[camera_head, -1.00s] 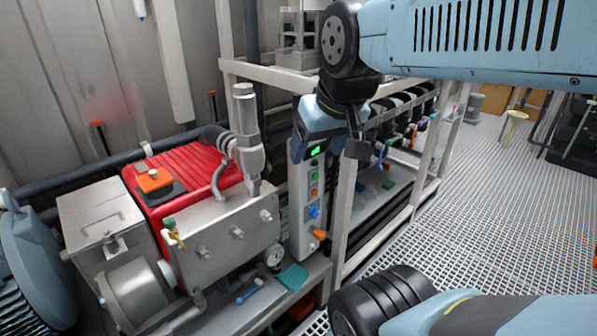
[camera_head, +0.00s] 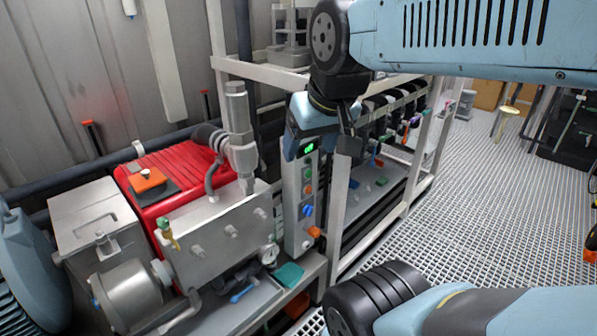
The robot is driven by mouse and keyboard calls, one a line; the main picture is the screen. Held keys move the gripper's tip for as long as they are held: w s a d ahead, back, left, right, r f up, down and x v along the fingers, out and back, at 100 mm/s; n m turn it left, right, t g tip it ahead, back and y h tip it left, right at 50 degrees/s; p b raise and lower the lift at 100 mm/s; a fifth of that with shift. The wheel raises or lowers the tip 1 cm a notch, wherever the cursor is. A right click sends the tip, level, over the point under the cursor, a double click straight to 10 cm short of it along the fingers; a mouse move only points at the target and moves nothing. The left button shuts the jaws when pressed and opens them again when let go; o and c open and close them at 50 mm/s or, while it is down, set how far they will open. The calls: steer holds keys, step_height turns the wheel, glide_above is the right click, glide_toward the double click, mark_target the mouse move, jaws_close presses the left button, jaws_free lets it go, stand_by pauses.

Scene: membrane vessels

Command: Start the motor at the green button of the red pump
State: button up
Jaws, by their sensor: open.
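The red pump (camera_head: 190,166) stands at the left, with a grey metal block at its front. A narrow upright grey control box (camera_head: 292,212) stands to its right, with a lit green display (camera_head: 308,148) at the top. My gripper (camera_head: 350,145) is open and empty. It appears just right of the box's top, apart from the buttons in the picture; its depth is hard to tell. My wrist hides part of the box's top.
A pale rack frame (camera_head: 337,215) stands right beside the control box, with several dark vessels behind it. A teal cloth (camera_head: 288,275) and a blue tool (camera_head: 243,292) lie on the skid below. The grated floor (camera_head: 470,220) at the right is open.

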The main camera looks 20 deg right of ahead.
jaws_close()
stand_by(0.5)
stand_by(1.0)
